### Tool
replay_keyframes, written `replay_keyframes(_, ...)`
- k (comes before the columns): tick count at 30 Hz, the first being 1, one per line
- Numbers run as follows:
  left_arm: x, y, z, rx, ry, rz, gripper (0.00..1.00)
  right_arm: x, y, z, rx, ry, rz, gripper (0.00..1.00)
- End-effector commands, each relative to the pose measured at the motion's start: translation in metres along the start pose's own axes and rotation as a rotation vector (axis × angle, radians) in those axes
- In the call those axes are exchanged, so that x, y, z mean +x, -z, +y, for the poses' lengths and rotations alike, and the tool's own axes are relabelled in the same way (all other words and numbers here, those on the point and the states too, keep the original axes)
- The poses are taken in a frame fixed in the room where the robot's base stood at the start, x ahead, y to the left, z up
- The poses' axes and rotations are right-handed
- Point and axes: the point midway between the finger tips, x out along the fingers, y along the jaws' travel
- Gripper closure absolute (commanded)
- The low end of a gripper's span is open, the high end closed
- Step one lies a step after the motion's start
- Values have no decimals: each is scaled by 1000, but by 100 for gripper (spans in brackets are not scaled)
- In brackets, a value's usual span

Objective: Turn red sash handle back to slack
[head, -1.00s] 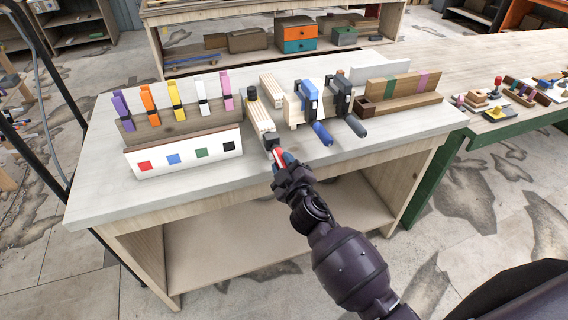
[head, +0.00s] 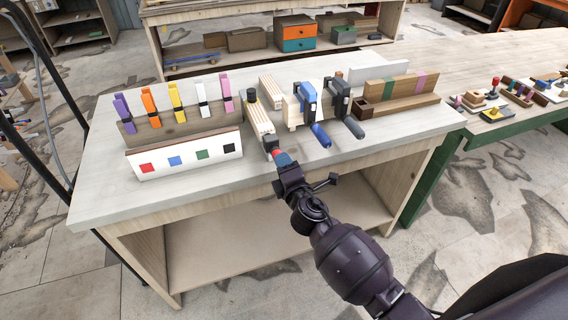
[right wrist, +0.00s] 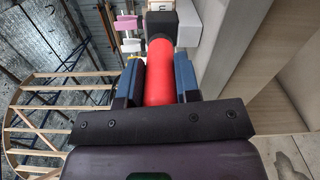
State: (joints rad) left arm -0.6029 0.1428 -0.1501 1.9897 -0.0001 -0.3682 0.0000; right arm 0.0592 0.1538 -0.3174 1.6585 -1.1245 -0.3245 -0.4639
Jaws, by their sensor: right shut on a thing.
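The red sash handle (right wrist: 158,75) is a red cylinder with a black collar at its far end. In the right wrist view it lies between the two blue-padded fingers of my right gripper (right wrist: 158,82), which is shut on it. In the head view my right gripper (head: 284,160) is at the front edge of the bench, and a bit of the red handle (head: 277,153) shows at its tip. The handle joins a black clamp end on the pale wooden strips (head: 261,122). My left gripper is not in view.
Two clamps with a blue handle (head: 321,135) and a dark grey handle (head: 354,127) stand just right of the strips. A rack of coloured clips (head: 175,132) and a white board with coloured squares (head: 184,156) stand left. The bench front (head: 110,205) is bare.

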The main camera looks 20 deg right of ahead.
Motion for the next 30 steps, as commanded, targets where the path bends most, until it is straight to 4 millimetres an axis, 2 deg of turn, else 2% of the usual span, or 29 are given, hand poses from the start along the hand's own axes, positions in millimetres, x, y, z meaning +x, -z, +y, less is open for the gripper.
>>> replay_keyframes(22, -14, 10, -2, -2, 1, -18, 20, 0, 0, 3, -710, 1, 1, 93)
replay_keyframes(30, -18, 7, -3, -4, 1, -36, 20, 0, 1, 3, -942, 1, 2, 93)
